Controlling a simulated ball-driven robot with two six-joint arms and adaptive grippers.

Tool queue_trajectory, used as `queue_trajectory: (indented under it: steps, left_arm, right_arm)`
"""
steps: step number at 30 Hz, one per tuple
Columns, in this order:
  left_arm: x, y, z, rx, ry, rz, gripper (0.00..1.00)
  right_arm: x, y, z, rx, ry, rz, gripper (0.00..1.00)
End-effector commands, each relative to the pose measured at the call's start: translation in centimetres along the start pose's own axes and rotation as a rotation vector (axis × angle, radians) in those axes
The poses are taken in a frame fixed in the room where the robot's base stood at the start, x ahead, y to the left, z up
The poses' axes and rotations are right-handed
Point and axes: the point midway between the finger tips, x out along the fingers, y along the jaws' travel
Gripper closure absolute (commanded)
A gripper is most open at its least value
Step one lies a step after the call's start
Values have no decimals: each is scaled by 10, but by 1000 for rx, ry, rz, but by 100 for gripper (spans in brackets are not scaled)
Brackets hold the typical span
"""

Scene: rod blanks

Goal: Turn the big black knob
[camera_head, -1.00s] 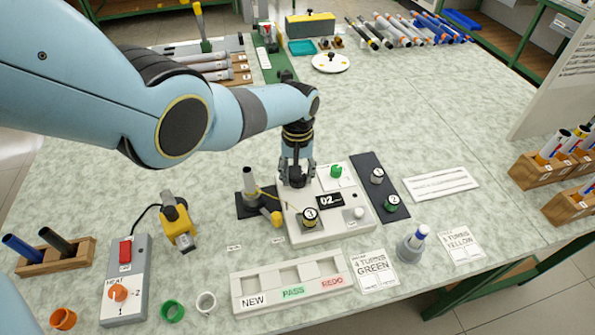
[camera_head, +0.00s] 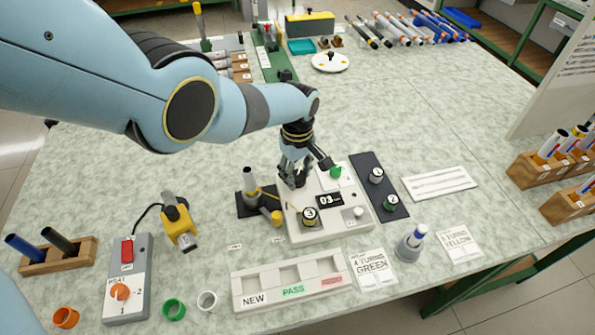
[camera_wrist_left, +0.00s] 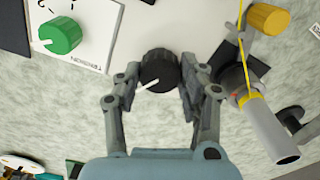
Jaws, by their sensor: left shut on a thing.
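The big black knob (camera_wrist_left: 159,70) shows in the left wrist view with a white pointer line on it. My left gripper (camera_wrist_left: 158,82) has its fingers on both sides of the knob and is shut on it. In the head view my left gripper (camera_head: 293,176) reaches down over the back left of the white control box (camera_head: 327,221), and it hides most of the knob there. The box's small display (camera_head: 330,199) reads 03. A green knob (camera_head: 336,172) sits beside the gripper on the box and also shows in the left wrist view (camera_wrist_left: 61,36). My right gripper is not in view.
A grey post (camera_head: 249,181) on a black base stands left of the box, with a yellow line running from it. A black-topped knob (camera_head: 310,216) is at the box's front. A dark strip (camera_head: 367,172) with two spools lies to the right. A labelled tray (camera_head: 260,299) is in front.

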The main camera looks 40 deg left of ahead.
Motion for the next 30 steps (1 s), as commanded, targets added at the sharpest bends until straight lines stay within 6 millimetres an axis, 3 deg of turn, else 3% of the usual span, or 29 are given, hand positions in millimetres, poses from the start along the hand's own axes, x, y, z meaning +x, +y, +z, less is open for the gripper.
queue_trajectory:
  steps: [17, 18, 21, 23, 30]
  left_arm:
    - [0, 0, 0, -29, 0, 1, 92]
    - [0, 0, 0, -29, 0, 1, 55]
    - [0, 0, 0, -29, 0, 1, 42]
    - [0, 0, 0, -29, 0, 1, 37]
    - [0, 0, 0, -29, 0, 1, 37]
  right_arm:
    - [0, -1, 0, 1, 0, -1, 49]
    - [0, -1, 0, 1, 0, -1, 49]
    - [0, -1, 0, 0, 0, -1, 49]
    - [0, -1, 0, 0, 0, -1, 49]
    - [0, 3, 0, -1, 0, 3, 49]
